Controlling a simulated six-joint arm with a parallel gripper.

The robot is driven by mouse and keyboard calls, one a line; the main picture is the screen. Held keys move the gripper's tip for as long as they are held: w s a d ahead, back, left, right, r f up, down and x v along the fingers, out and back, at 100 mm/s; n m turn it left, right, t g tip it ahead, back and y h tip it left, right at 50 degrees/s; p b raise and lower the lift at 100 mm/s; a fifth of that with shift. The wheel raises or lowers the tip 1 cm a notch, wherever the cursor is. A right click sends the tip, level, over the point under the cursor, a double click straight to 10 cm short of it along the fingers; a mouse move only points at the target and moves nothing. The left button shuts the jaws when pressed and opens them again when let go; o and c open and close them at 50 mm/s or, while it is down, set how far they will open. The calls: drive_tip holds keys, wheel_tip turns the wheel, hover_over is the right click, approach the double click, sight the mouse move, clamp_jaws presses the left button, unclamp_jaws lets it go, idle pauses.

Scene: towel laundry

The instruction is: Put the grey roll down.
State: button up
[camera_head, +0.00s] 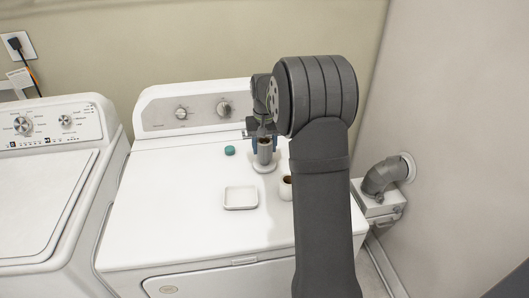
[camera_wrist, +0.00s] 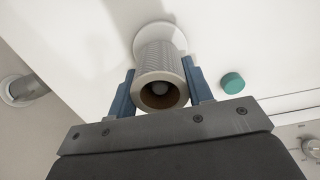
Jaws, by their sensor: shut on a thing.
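The grey roll (camera_head: 265,157) is upright at a round white base (camera_head: 264,168) on the dryer top. In the wrist view the roll (camera_wrist: 160,60) has a ribbed grey side and a brown cardboard core. A rounded grey tip shows inside the core, so the roll appears to be around a post. The white base (camera_wrist: 160,27) shows beyond its lower end; I cannot tell whether they touch. My gripper (camera_wrist: 158,88) is shut on the roll, with one blue finger on each side. In the head view my arm partly hides my gripper (camera_head: 264,146).
A teal disc (camera_head: 230,150) lies left of the roll. A white square dish (camera_head: 240,208) is in front, and a white cup (camera_head: 286,192) with a brown inside is front-right, partly behind my arm. The dryer's front left top is clear. Its control panel (camera_head: 160,118) rises behind.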

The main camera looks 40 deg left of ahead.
wheel_tip(320, 180, up, 6)
drive_tip(key=shift+r, duration=0.2)
drive_tip(key=shift+s+d+r, duration=0.7)
drive_tip(key=shift+d, duration=0.1)
drive_tip(key=s+d+n, duration=0.3)
drive_tip(key=s+d, duration=0.7)
drive_tip(key=d, duration=0.2)
hover_over(241, 199)
wheel_tip(241, 199, down, 7)
drive_tip(key=shift+f, duration=2.2)
